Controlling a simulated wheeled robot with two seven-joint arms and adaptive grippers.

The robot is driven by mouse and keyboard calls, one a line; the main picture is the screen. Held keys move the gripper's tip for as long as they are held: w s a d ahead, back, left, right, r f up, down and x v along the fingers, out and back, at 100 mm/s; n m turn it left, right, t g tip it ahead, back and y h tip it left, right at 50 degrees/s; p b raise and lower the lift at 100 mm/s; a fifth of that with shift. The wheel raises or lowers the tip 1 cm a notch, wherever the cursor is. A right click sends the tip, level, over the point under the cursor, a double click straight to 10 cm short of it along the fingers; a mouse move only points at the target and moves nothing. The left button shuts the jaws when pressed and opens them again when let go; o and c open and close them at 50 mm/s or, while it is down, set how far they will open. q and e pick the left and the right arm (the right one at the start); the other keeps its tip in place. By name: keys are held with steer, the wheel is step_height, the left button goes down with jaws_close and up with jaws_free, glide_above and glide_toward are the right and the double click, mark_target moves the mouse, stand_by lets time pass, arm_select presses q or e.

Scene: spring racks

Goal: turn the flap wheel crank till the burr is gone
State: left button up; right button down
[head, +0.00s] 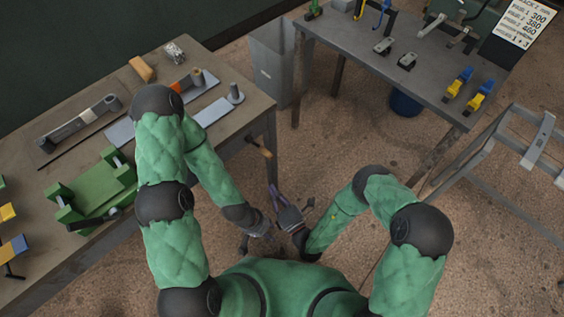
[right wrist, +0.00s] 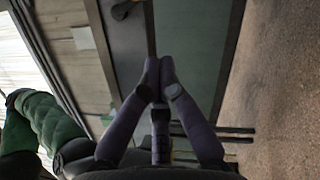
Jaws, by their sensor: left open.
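My left gripper (head: 256,243) is open, low in the middle of the head view, just in front of my torso. No object shows between its fingers. My right gripper (head: 273,192) is just above it, over the floor. A wooden handle (head: 259,147) juts from the right edge of the left bench (head: 235,103). I cannot tell whether it belongs to the crank. I cannot identify the flap wheel or the burr.
A green fixture (head: 95,190) and a long grey part (head: 80,125) are on the left bench. A second bench (head: 350,40) is at the back right, a metal frame (head: 510,175) at right. Open floor lies between.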

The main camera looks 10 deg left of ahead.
mark_target(263, 151)
arm_select(q)
steer(key=shift+a+b+x, duration=0.2)
steer(key=shift+b+x, duration=0.7)
arm_select(e)
steer(key=w+a+r, duration=0.2)
steer(key=w+a, duration=0.2)
steer(key=w, duration=0.6)
steer(key=shift+r, duration=0.35)
arm_select(q)
steer(key=shift+a, duration=0.6)
arm_select(e)
steer(key=shift+w+d, duration=0.1)
steer(key=shift+w, duration=0.05)
